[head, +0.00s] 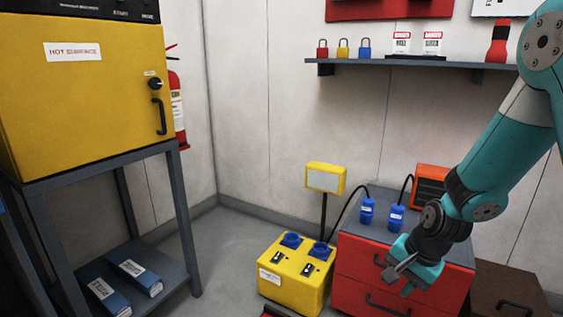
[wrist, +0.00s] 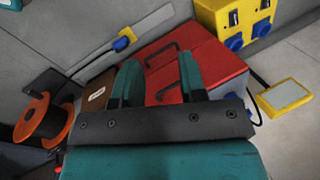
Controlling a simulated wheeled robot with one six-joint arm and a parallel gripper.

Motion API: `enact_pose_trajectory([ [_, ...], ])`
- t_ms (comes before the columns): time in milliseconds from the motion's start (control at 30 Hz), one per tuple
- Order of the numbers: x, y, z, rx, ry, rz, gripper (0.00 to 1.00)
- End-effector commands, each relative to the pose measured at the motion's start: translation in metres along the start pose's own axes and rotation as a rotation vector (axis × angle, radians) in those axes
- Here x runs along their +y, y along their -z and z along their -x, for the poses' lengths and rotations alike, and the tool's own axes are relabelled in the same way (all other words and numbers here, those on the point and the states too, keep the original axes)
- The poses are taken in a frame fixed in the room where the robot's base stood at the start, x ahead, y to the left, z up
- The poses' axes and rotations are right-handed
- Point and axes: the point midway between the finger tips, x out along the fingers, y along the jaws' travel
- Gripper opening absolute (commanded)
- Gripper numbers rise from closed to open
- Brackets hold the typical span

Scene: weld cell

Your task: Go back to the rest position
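My gripper (head: 396,278) hangs in front of the red drawer cabinet (head: 361,258) at the lower right of the head view, at the end of my teal arm. In the wrist view my gripper (wrist: 159,78) shows two teal fingers standing apart with nothing between them. The red cabinet with its dark handles (wrist: 214,66) lies beyond the fingers there. The gap between gripper and cabinet is hard to judge.
Two blue plugs (head: 367,211) with black cables and an orange unit (head: 431,183) are on the cabinet. A yellow socket box (head: 296,281) stands beside it, a brown box (head: 505,291) to its right. A yellow oven (head: 88,100) stands left. Floor (head: 222,262) between is clear.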

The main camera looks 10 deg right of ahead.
Motion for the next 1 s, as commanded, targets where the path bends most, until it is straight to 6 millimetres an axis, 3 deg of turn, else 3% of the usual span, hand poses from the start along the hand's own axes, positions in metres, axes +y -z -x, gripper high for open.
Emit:
enact_pose_trajectory([
  [33,-0.022,-0.030,0.025,-0.028,0.020,0.162,0.38],
  [100,-0.040,-0.073,0.054,-0.075,0.039,0.383,0.38],
  [200,-0.050,-0.130,0.091,-0.136,0.066,0.681,0.38],
  [300,-0.047,-0.176,0.120,-0.182,0.088,0.929,0.38],
  [500,-0.025,-0.240,0.162,-0.249,0.126,1.325,0.38],
  [633,-0.002,-0.270,0.184,-0.280,0.148,1.551,0.38],
  [1000,-0.035,-0.268,0.280,-0.282,0.143,1.529,0.38],
])
